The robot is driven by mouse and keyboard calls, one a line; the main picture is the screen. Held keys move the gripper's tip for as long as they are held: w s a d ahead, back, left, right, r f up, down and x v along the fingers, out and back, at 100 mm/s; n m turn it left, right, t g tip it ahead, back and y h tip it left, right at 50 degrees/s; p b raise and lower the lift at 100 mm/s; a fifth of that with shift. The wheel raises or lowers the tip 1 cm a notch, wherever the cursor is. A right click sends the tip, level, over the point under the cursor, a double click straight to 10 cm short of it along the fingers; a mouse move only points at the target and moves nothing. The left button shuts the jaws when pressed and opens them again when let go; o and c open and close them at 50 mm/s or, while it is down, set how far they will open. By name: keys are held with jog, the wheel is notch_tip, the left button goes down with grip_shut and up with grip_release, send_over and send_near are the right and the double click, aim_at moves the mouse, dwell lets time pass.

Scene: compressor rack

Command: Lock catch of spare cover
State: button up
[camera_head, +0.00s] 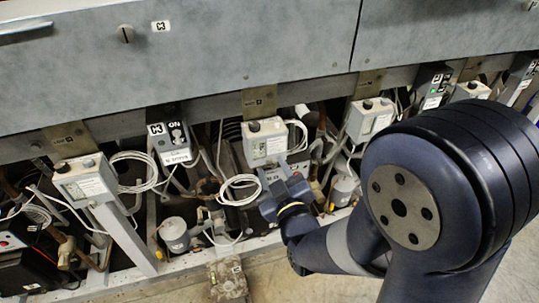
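Large grey metal covers run across the top of the view, a left cover (225,45) and a right cover (440,30). The left cover has a small round slotted catch (126,34) next to a C3 label (160,26). Its slot looks roughly upright; I cannot tell whether it is locked. No marking readable here says which cover is the spare one. My arm comes in from the lower right. Its wrist end is in front of the rack, low and to the right of the catch, well apart from it. My gripper's fingers cannot be made out.
Several grey control boxes hang below the covers, including one (265,141) just above my wrist and one (86,178) at left. A black switch box (172,142) reads ON. Loose white cables and pipes fill the rack. A metal handle (25,28) is at upper left.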

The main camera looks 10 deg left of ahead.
jog(key=shift+w+a, duration=0.15)
jog(key=shift+w, duration=0.05)
jog(key=shift+c, duration=0.2)
grip_shut()
